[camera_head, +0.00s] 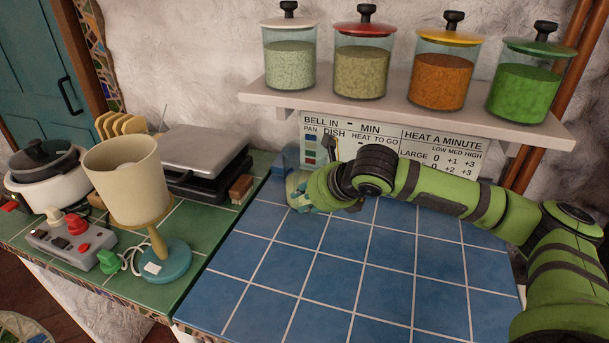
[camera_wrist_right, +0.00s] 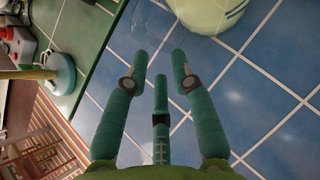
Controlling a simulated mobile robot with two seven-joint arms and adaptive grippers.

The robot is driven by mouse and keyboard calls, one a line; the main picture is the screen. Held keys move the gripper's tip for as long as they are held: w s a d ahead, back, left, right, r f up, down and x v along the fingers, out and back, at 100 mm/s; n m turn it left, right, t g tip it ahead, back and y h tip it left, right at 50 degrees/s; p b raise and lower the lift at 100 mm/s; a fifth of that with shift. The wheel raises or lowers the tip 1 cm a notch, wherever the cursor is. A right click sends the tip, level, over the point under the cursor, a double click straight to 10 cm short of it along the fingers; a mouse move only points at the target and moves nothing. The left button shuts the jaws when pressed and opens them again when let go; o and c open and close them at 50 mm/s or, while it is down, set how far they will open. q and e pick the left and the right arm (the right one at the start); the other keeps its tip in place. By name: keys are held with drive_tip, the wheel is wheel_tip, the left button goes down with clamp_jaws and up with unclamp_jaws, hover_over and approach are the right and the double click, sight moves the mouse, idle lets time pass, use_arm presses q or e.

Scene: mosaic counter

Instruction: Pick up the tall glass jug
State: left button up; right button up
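My right gripper (camera_head: 298,188) is at the back left of the blue tiled counter in the head view, partly hidden by its own green wrist. In the right wrist view its teal fingers (camera_wrist_right: 162,66) are apart with only blue tile between the tips. Beyond them, at the top edge, is a faint clear rounded outline (camera_wrist_right: 152,22) that may be the glass jug. Beside it is a pale rounded vessel with a dark band (camera_wrist_right: 207,12), cut off by the frame. I cannot make out the jug in the head view. My left gripper is not in view.
A shelf (camera_head: 350,108) with several lidded jars (camera_head: 363,68) hangs above the counter. A sign (camera_head: 400,147) stands at the back. The front blue tiles (camera_head: 345,270) are clear.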

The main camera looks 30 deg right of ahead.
sight(296, 201)
drive_tip(key=x, duration=0.4)
drive_tip(key=shift+w+f+p, duration=0.1)
drive_tip(key=shift+f+p, duration=0.25)
drive_tip(key=shift+p, duration=0.05)
drive_tip(key=shift+w+a+f, duration=0.1)
drive_tip(key=shift+w+f, duration=0.3)
clamp_jaws()
drive_tip(key=shift+r, duration=0.25)
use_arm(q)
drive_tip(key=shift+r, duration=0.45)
use_arm(e)
drive_tip(key=shift+w, duration=0.1)
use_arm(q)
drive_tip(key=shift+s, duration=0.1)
